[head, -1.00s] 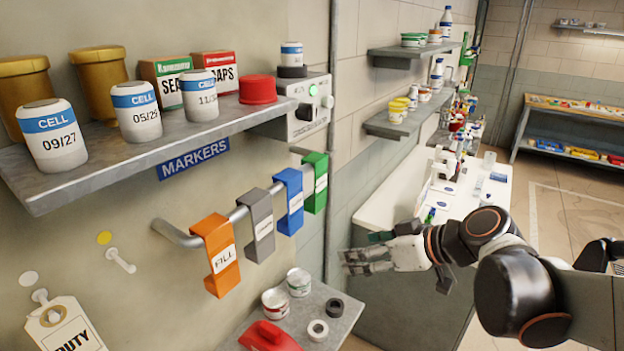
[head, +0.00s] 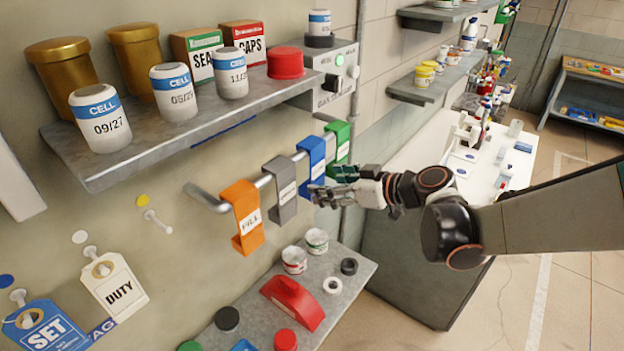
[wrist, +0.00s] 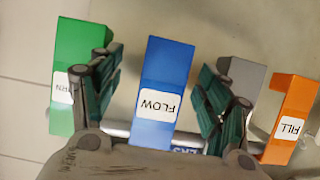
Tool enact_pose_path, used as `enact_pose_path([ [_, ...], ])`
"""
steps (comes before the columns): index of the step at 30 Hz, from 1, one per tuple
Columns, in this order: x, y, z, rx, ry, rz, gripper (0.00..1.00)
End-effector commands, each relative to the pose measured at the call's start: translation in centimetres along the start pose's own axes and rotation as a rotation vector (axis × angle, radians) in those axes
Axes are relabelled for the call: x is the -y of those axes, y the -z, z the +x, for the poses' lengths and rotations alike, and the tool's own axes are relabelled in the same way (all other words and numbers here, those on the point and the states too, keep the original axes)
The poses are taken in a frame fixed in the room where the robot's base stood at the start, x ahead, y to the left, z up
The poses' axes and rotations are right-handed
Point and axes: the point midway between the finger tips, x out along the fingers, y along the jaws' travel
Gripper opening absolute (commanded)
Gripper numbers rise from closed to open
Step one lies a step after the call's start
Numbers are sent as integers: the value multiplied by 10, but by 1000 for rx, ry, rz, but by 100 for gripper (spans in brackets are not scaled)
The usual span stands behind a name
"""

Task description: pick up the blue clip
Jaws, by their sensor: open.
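The blue clip (head: 313,160) hangs on the metal rail on the wall, between the grey clip and the green clip. It also shows in the wrist view (wrist: 165,75), label reading FLOW, in the middle of the picture. My gripper (head: 327,182) is in front of its lower part, coming from the right. In the wrist view my gripper (wrist: 160,92) is open, with one dark green finger pad on each side of the blue clip and visible gaps to it. The left finger overlaps the green clip in that view, the right one the grey clip.
The green clip (head: 337,137), grey clip (head: 283,190) and orange clip (head: 246,220) share the rail (head: 205,198). A shelf (head: 130,160) with cell jars is above. A lower shelf (head: 350,300) holds tins, tape rolls and a red object (head: 293,302).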

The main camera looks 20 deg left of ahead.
Motion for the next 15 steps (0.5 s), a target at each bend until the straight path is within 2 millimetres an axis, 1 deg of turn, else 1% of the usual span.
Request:
enact_pose_path([
  [5,1,0,8,0,1,0,70],
  [7,4,0,14,0,2,0,70],
  [11,8,0,32,0,3,0,70],
  [15,8,-1,51,0,1,0,70],
])
